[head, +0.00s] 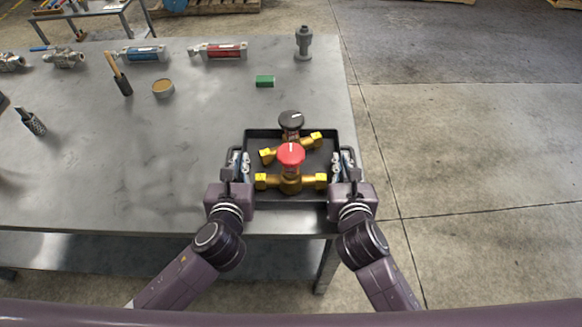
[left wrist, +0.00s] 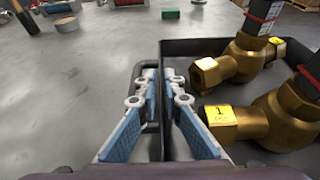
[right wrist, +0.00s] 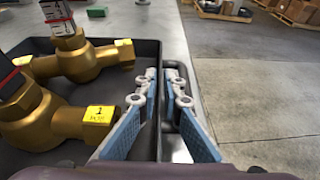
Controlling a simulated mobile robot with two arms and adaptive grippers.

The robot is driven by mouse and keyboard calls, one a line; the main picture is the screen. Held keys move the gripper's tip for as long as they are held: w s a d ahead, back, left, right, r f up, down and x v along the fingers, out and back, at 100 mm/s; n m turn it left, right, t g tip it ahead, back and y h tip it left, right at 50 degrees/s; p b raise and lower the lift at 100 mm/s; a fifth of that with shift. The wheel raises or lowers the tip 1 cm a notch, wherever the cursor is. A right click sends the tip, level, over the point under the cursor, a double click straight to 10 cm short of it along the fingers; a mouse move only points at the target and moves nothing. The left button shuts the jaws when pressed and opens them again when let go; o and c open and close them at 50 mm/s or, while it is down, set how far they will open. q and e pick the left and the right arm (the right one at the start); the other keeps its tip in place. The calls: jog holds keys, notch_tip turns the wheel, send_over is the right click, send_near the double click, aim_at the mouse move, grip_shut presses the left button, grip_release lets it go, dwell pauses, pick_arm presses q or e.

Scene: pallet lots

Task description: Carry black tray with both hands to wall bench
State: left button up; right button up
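The black tray (head: 284,201) lies level at the front right of the grey bench, near its edge. It carries two brass valves, one with a red knob (head: 290,155) and one with a black knob (head: 291,120). My left gripper (head: 240,160) has its fingers close on either side of the tray's left wall, by the handle (left wrist: 140,70). My right gripper (head: 343,160) does the same at the right wall, by the other handle (right wrist: 178,66). Both finger gaps are narrow, with the wall between them. Whether the tray touches the bench top cannot be told.
The grey bench (head: 180,180) has free room left of the tray. A green block (head: 265,81), a tin (head: 163,88), a brush (head: 118,73) and a grey fitting (head: 303,43) stand farther back. Open concrete floor (head: 480,150) is to the right. Another table (head: 90,10) is at the far left.

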pick_arm(q)
jog(key=shift+w, duration=0.2)
pick_arm(e)
jog(key=shift+w, duration=0.2)
pick_arm(q)
grip_shut()
pick_arm(e)
grip_shut()
pick_arm(q)
jog(key=shift+w+r, duration=0.1)
jog(key=shift+r, duration=0.1)
pick_arm(e)
jog(key=shift+w+r, duration=0.1)
jog(key=shift+r, duration=0.15)
